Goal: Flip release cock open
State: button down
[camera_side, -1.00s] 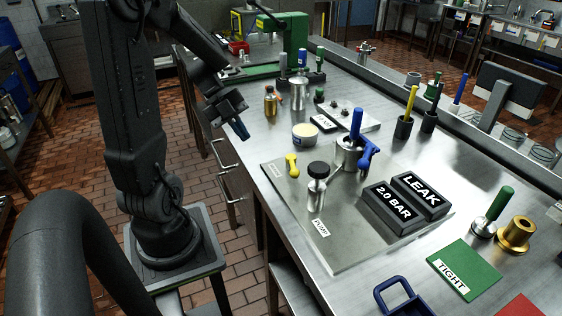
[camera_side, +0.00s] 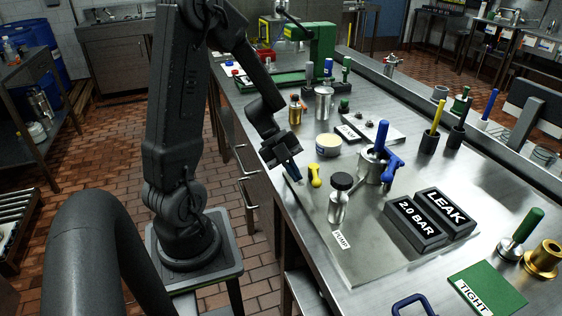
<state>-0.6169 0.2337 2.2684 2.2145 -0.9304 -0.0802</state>
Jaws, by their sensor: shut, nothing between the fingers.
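A small yellow lever (camera_side: 315,176) lies at the left edge of the flat grey plate (camera_side: 380,248). A silver valve body (camera_side: 371,168) with an upright blue handle (camera_side: 381,136) and a blue lever (camera_side: 393,163) at its side stands further back on the plate. A black-knobbed metal pump piece (camera_side: 339,200) stands upright near the label "PUMP". The frames do not show which lever is the release cock. My gripper (camera_side: 294,176) is shut and empty, pointing down just left of the yellow lever. Contact between them cannot be told.
Black blocks reading "LEAK" (camera_side: 447,207) and "2.0 BAR" (camera_side: 415,222) sit on the plate's right part. A pale round tub (camera_side: 328,146), a bottle (camera_side: 296,110) and a metal cylinder (camera_side: 324,104) stand behind. A green "TIGHT" mat (camera_side: 485,290) lies at front right.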

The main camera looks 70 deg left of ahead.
aim_at(315, 177)
jog(key=shift+w+d+r, duration=0.15)
jog(key=shift+w+d, duration=0.05)
jog(key=shift+w, duration=0.35)
jog(key=shift+w+d+r, duration=0.1)
jog(key=shift+w+d, duration=0.05)
jog(key=shift+w, duration=0.4)
jog(key=shift+w+d+n+t+y, duration=0.3)
jog(key=shift+n+t+y, duration=0.1)
jog(key=shift+n, duration=0.4)
jog(key=n, duration=0.1)
jog(key=d+n+t+y, duration=0.1)
jog(key=shift+w+n, duration=0.4)
jog(key=n+y, duration=0.1)
jog(key=w+n+t+y, duration=0.1)
jog(key=n, duration=0.1)
jog(key=shift+w+d, duration=0.3)
jog(key=shift+w, duration=0.65)
jog(key=n+y, duration=0.1)
jog(key=w+n+y, duration=0.1)
jog(key=n, duration=0.1)
jog(key=shift+w+t, duration=0.3)
jog(key=shift+t, duration=0.1)
jog(key=shift+w+a, duration=0.2)
jog(key=shift+w, duration=0.15)
jog(key=shift+w+a, duration=0.1)
jog(key=shift+w, duration=0.1)
jog(key=shift+r, duration=0.1)
